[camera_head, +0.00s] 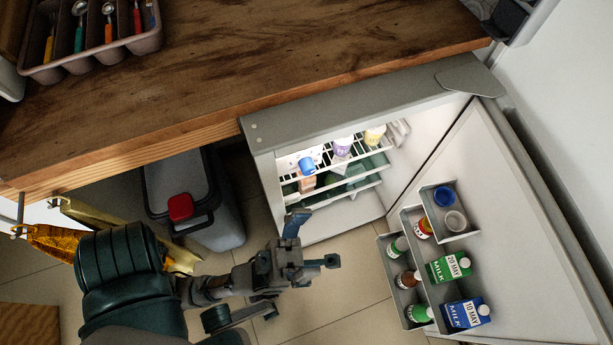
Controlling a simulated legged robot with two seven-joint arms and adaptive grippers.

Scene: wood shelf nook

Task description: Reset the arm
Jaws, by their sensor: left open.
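My left arm comes in from the lower left, and its dark green and grey gripper (312,242) is in front of the open fridge. Its blue-tipped fingers are spread apart with nothing between them. The gripper is above the tiled floor, in front of the fridge's lower opening and apart from the door shelves. My right arm and gripper are not in view.
The fridge (340,108) holds several items on wire shelves. Its door (540,255) stands open at the right, with milk cartons and bottles in door racks. A wooden counter (240,60) bears a cutlery tray (105,58). A grey bin (222,232) stands beneath.

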